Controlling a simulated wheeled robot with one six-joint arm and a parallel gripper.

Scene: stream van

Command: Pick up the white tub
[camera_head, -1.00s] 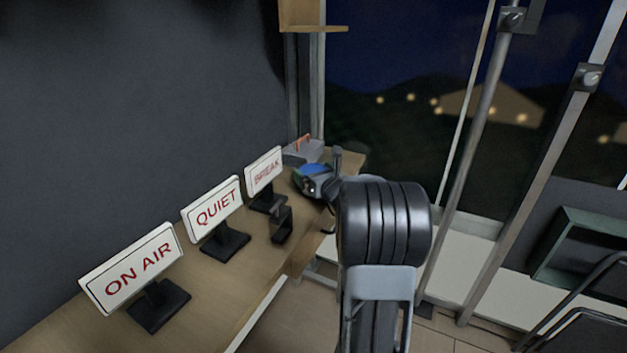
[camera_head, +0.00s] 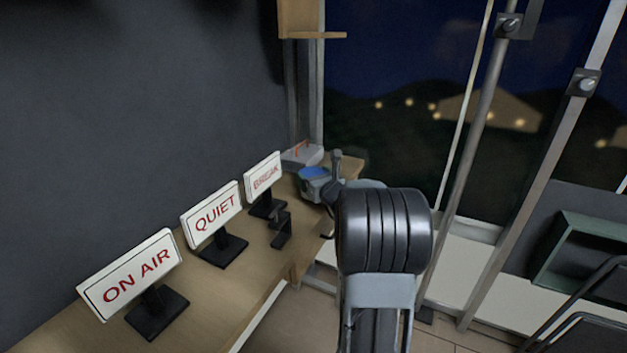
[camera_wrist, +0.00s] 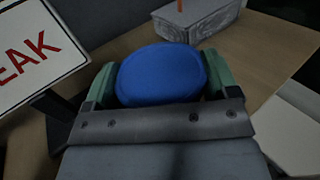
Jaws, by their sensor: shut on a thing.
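A round thing with a blue top (camera_wrist: 160,75), apparently the tub, sits between the two green fingers of my gripper (camera_wrist: 158,82) in the wrist view. Its blue top also shows in the head view (camera_head: 313,172), near the far end of the wooden counter. No white side shows, as my gripper hides the lower part. My gripper (camera_head: 312,181) is shut on it, one finger at each side. I cannot tell whether it touches the counter.
A grey box (camera_head: 302,157) with an orange part on top stands just behind. The BREAK sign (camera_head: 263,174) is close on the left, with the QUIET sign (camera_head: 212,213) and ON AIR sign (camera_head: 132,275) nearer. A small black stand (camera_head: 281,229) is near the counter's front edge.

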